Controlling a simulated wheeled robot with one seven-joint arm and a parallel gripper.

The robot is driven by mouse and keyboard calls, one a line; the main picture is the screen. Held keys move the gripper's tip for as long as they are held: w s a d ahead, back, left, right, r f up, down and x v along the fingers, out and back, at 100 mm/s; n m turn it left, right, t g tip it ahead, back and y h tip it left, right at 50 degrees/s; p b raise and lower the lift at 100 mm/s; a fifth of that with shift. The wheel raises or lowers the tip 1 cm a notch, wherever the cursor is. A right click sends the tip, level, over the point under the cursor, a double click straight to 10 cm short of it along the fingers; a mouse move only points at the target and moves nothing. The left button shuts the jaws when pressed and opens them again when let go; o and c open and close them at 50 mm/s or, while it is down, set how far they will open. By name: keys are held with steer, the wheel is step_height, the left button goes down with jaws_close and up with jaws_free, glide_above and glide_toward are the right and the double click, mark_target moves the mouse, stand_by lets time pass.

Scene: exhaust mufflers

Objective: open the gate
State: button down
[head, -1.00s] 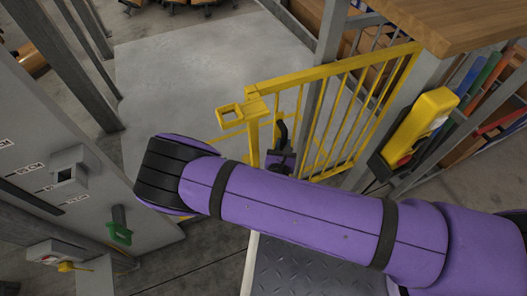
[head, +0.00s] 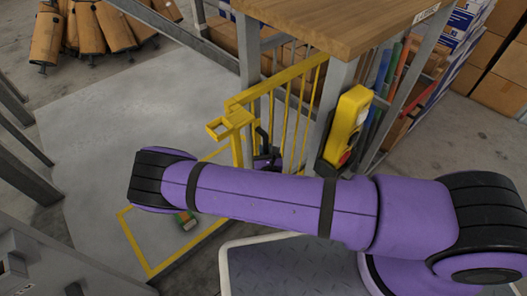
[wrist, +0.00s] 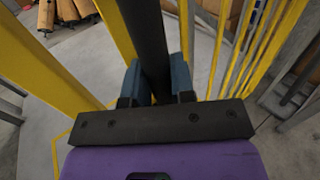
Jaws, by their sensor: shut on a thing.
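The yellow barred gate (head: 292,112) stands beside a grey post under a wooden top in the head view. It extends left and away from that post, with a yellow bracket (head: 228,121) at its free end. A black upright handle (head: 262,138) is near that end. My gripper (wrist: 157,82) is shut on the handle, which shows as a thick black bar (wrist: 148,35) between the two blue-grey fingers in the wrist view. In the head view my purple arm reaches across from the right and hides the lower gate.
A yellow control box (head: 346,128) is on the post right of the gate. A yellow outline (head: 140,245) marks the floor, with a small green-and-orange item (head: 187,220) inside it. Brown cylinders (head: 85,32) lie at the back left. The grey floor left of the gate is clear.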

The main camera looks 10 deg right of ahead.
steer(key=c, duration=1)
jaws_free()
steer(key=s, duration=1.1)
steer(key=shift+a, duration=0.2)
